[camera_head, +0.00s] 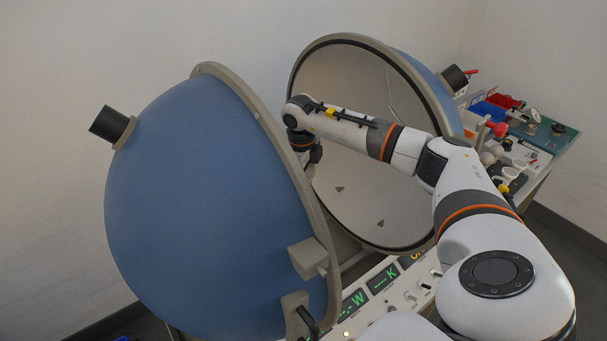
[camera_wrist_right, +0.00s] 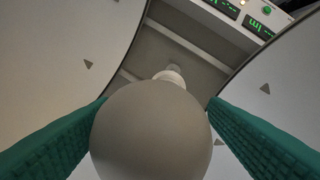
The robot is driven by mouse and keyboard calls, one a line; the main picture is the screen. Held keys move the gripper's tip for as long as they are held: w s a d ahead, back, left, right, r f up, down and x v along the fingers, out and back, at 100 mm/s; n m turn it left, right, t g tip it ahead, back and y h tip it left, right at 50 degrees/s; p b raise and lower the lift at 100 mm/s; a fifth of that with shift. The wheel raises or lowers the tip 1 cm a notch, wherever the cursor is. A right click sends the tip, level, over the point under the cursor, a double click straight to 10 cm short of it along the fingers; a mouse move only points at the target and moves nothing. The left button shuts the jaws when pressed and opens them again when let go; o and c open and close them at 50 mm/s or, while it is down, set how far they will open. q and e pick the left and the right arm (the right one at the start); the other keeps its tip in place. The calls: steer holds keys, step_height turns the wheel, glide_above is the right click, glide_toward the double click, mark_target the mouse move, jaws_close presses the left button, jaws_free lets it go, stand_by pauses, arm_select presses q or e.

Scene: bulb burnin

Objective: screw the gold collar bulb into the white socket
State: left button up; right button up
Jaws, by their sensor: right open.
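In the right wrist view a large grey round bulb (camera_wrist_right: 150,135) fills the lower middle. Its globe hides most of what lies behind it, and I cannot see a gold collar. A small whitish round piece (camera_wrist_right: 170,76) shows just past the globe; I cannot tell whether it is the bulb's neck or the white socket. My right gripper (camera_wrist_right: 158,100) is open, with its green fingers on either side of the globe. In the head view the right arm reaches between the two sphere halves, and its gripper is hidden. My left gripper is out of view.
The near blue hemisphere (camera_head: 190,190) and the far open hemisphere (camera_head: 350,85) stand close around the right arm. A control panel with green displays (camera_head: 355,301) lies below. A bench at the right holds a blue bin (camera_head: 484,109), a red knob (camera_head: 498,129) and several small parts.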

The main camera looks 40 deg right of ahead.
steer(key=n, duration=0.3)
steer(key=n+b, duration=0.1)
steer(key=n, duration=0.1)
steer(key=shift+d+f+t, duration=0.1)
steer(key=shift+d+t, duration=0.15)
steer(key=shift+t, duration=0.05)
steer(key=n+y, duration=0.1)
steer(key=n, duration=0.3)
steer(key=shift+b, duration=0.4)
steer(key=n+b, duration=0.1)
steer(key=n, duration=0.5)
steer(key=shift+d+y, duration=0.15)
steer(key=shift+y, duration=0.15)
steer(key=n, duration=0.3)
steer(key=shift+n+y, duration=0.3)
steer(key=shift+n, duration=0.1)
